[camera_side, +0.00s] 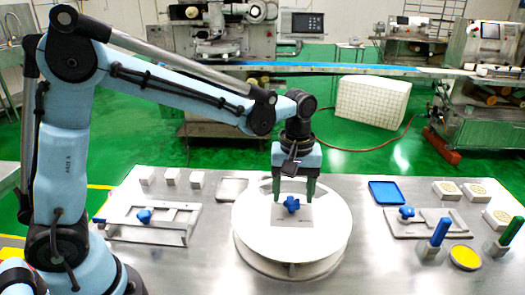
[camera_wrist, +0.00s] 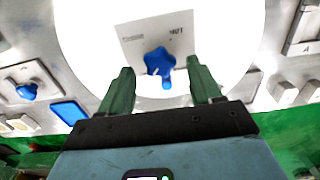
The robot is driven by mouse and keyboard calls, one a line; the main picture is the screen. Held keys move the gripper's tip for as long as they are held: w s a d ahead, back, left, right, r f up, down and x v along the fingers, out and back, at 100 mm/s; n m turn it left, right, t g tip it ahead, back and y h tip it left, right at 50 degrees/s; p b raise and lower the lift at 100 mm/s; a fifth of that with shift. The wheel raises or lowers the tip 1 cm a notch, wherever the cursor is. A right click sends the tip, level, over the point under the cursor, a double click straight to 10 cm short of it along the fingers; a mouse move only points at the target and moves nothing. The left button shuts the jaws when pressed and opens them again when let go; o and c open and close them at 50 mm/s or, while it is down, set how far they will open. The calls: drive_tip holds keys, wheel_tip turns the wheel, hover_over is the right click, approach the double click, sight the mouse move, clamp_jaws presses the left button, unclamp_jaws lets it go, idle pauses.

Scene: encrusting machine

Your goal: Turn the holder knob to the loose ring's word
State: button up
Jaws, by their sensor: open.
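A blue star-shaped knob (camera_side: 291,205) sits on a pale square plate (camera_side: 305,219) on the white round turntable (camera_side: 253,228). In the wrist view the knob (camera_wrist: 158,62) has a small pointer lobe toward my gripper, and the plate (camera_wrist: 133,36) bears two small dark words, too small to read surely. My gripper (camera_side: 294,197) is open and points down over the plate. Its green fingers stand either side of the knob, apart from it; the wrist view shows the gripper (camera_wrist: 160,74) with the knob between and just beyond the fingertips. I cannot tell which item is the loose ring.
Other blue knobs sit on a left fixture (camera_side: 117,216) and a right fixture (camera_side: 434,216). White blocks (camera_side: 171,177), a grey tray (camera_side: 231,188), a blue tray (camera_side: 386,193), patterned blocks (camera_side: 446,190), blue and green upright handles and a yellow dish (camera_side: 465,258) surround the turntable.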

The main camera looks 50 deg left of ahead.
wheel_tip(320, 180, up, 11)
idle(0.4)
drive_tip(key=s+a+f+m+t, duration=0.3)
drive_tip(key=s+m, duration=0.1)
drive_tip(key=s, duration=0.2)
drive_tip(key=s+a+f+m+t, duration=0.3)
drive_tip(key=s+a+m+t, duration=0.1)
drive_tip(key=s+m, duration=0.1)
drive_tip(key=shift+s+a+f, duration=0.25)
drive_tip(key=shift+s+f, duration=0.05)
drive_tip(key=shift+s, duration=0.05)
idle(0.3)
